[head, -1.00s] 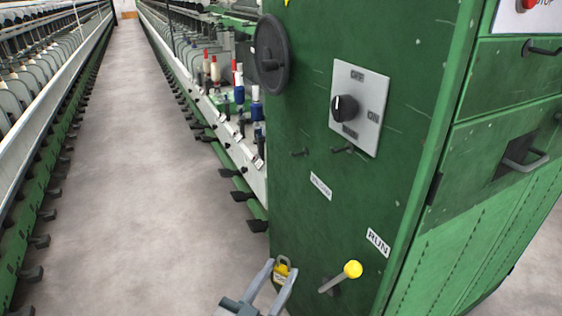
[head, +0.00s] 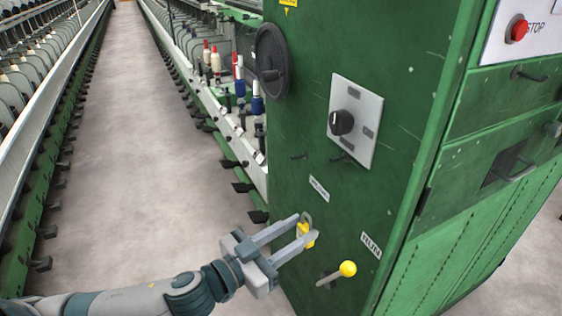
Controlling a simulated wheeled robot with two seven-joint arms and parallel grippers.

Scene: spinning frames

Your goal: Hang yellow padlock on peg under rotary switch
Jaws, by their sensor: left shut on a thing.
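The yellow padlock (head: 306,234) is held between the fingertips of my left gripper (head: 303,232), with its grey shackle pointing up. The gripper is shut on it, in front of the green cabinet's face. The rotary switch (head: 341,122) is a black knob on a grey plate (head: 366,140), above and to the right of the padlock. A small dark peg (head: 343,158) sticks out just under the switch plate. Another small dark peg (head: 299,156) is to its left. The padlock is below both pegs and apart from them. My right gripper is not in view.
A lever with a yellow knob (head: 348,268) juts from the green cabinet (head: 400,100) at the lower right of the padlock, near a RUN label (head: 371,244). A black handwheel (head: 272,62) sits at the upper left. The aisle floor (head: 130,180) is clear.

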